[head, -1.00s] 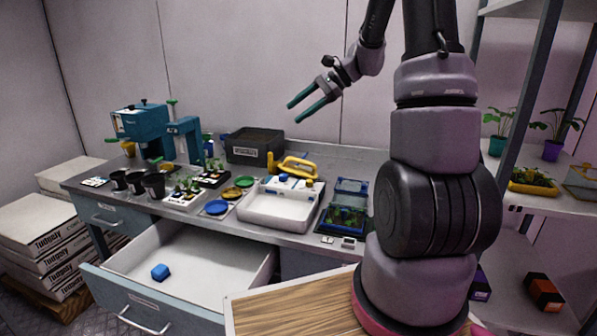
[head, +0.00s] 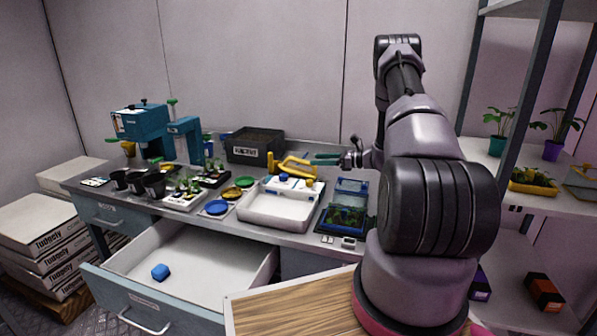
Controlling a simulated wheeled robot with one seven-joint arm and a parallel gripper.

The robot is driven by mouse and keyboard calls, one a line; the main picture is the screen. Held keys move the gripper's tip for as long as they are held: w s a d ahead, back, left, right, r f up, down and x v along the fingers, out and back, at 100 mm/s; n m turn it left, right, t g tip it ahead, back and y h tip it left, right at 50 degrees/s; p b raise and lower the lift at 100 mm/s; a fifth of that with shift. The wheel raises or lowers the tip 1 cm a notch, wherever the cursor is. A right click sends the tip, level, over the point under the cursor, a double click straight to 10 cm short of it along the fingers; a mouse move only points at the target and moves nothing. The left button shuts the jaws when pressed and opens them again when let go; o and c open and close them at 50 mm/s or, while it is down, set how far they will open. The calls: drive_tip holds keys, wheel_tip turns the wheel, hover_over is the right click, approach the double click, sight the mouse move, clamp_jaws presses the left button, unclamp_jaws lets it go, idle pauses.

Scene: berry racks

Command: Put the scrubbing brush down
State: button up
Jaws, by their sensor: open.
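A yellow-handled thing that looks like the scrubbing brush (head: 290,164) rests at the back edge of the white tray (head: 275,218) on the workbench. I cannot tell whether it sits on the tray's rim or on the bench behind it. My gripper (head: 318,159) is open, with green fingers pointing left, just right of the brush handle. Nothing shows between the fingers. From this angle I cannot tell whether they touch the brush.
A dark bin (head: 254,148) stands behind the tray.

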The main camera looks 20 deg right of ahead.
sight(298, 160)
drive_tip(key=x, duration=0.9)
drive_tip(key=shift+s, duration=0.1)
clamp_jaws()
